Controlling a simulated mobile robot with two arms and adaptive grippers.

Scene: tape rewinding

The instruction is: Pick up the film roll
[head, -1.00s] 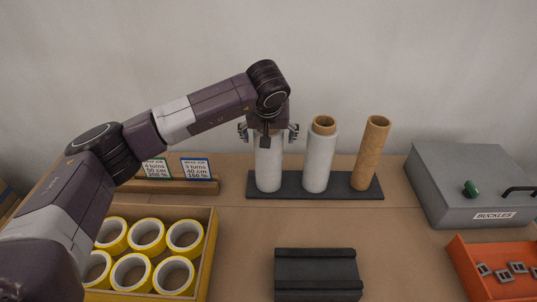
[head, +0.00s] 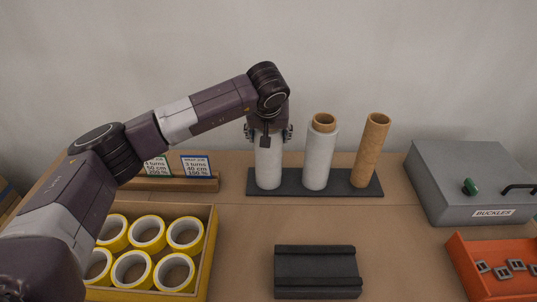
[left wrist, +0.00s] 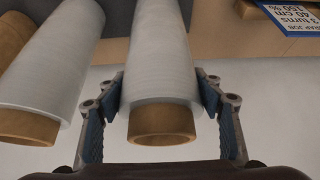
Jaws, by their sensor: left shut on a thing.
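Two white film rolls and a bare brown tube stand on a dark base (head: 345,189) at the back of the table. My left gripper (head: 268,134) points down over the leftmost film roll (head: 268,170) and is shut on its upper end. In the left wrist view the blue pads of the left gripper (left wrist: 163,100) touch both sides of this film roll (left wrist: 160,70), near its brown core end. The second film roll (head: 319,160) stands beside it and also shows in the left wrist view (left wrist: 50,70). My right gripper is not in view.
The bare brown tube (head: 370,152) stands right of the film rolls. A grey buckles box (head: 440,185) and orange bin (head: 465,260) are at right. A yellow-walled tray of tape rolls (head: 211,250) and job cards (head: 196,167) are at left. A black block (head: 316,270) lies in front.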

